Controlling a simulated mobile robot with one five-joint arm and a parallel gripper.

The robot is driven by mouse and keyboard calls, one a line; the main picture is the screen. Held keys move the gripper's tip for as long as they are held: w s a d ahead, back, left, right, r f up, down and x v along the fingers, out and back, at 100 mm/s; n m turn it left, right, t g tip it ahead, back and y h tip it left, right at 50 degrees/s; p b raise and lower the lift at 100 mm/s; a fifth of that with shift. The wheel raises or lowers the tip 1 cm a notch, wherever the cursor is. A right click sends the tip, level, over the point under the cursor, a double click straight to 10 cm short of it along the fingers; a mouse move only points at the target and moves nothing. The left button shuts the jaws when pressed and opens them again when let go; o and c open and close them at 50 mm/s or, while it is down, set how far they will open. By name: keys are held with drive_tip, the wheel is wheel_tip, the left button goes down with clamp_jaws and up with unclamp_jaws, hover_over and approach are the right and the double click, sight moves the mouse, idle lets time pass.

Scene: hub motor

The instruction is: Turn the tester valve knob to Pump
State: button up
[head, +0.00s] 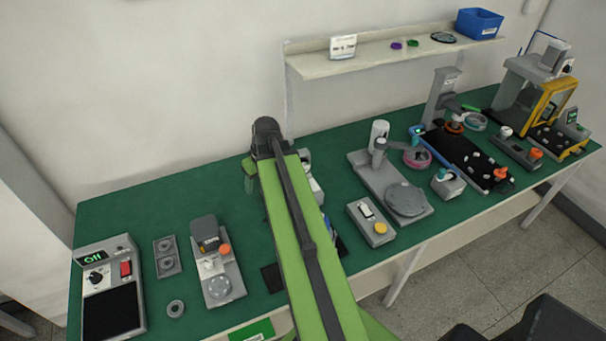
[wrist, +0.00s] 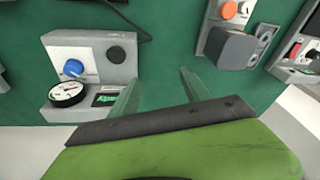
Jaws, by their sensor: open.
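In the wrist view, a grey tester box (wrist: 95,70) stands on the green bench at the left. It has a blue knob (wrist: 73,69) on its face, a dark round port, a small display with green marks, and a round white-faced gauge (wrist: 66,94) in front. I cannot read the knob's setting. My gripper (wrist: 161,76) is open and empty, with its two green fingers apart, to the right of the tester and not touching the knob. In the head view my arm hides most of the tester; pale grey parts (head: 312,190) show beside it.
A grey device with an orange button (head: 225,249) stands left of my arm; it also shows in the wrist view (wrist: 229,10). A box reading "Off" (head: 97,278) stands at far left. A scale-like device (head: 404,199) is at right. Bare green bench (head: 150,205) lies at back left.

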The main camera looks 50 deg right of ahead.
drive_tip(key=s+d+r+t+p, duration=0.1)
drive_tip(key=s+d, duration=0.2)
drive_tip(key=d, duration=0.3)
drive_tip(key=s+d+r+h, duration=0.1)
drive_tip(key=s+d+r, duration=0.15)
drive_tip(key=d, duration=0.45)
drive_tip(key=s+d+r+t+p, duration=0.1)
drive_tip(key=s+d, duration=0.3)
drive_tip(key=d, duration=0.2)
drive_tip(key=shift+m, duration=0.3)
drive_tip(key=b+x, duration=1.6)
drive_tip(key=x, duration=0.2)
drive_tip(key=shift+w, duration=0.15)
drive_tip(key=shift+r, duration=0.15)
clamp_jaws()
